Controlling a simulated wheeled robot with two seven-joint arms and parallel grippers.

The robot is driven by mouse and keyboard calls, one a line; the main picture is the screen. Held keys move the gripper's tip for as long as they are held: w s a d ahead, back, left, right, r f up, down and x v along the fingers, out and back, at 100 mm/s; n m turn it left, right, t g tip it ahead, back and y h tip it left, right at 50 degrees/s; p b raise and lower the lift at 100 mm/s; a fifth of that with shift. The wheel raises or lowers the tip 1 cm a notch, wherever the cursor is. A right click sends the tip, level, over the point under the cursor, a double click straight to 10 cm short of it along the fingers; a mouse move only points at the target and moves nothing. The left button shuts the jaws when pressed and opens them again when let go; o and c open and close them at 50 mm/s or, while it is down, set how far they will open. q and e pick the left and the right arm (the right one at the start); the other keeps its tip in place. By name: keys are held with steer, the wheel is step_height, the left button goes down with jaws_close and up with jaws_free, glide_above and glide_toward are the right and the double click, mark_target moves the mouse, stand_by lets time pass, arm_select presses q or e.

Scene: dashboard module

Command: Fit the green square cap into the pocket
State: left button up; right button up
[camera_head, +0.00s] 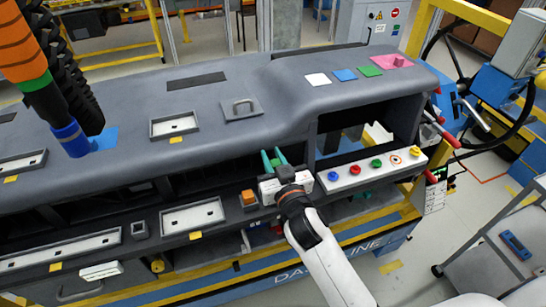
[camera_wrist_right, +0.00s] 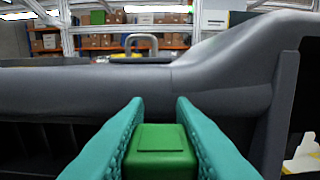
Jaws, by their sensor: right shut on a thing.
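My right gripper (camera_head: 274,157) is in front of the dashboard's middle, its teal fingers pointing at the dashboard. In the right wrist view, the right gripper (camera_wrist_right: 160,130) is shut on the green square cap (camera_wrist_right: 160,152), a green block with a raised square on its face. The cap's lower part is cut off by the picture edge. My left gripper is not in view.
The grey dashboard (camera_head: 225,90) spans the view, with a handle plate (camera_head: 242,108) on top. An orange square block (camera_head: 248,198) sits just left of my right gripper. A white button panel (camera_head: 370,171) is to its right. White, blue, green and pink pieces lie top right.

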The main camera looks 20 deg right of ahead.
step_height(320, 180, down, 2)
steer(key=shift+b, duration=0.6)
step_height(320, 180, down, 3)
steer(key=b, duration=0.2)
steer(key=shift+f+b, duration=0.1)
steer(key=shift+b, duration=0.2)
steer(key=shift+p, duration=0.35)
stand_by(0.8)
steer(key=shift+f+b, duration=1.1)
steer(key=shift+f, duration=0.4)
steer(key=o, duration=1)
steer(key=shift+r, duration=0.1)
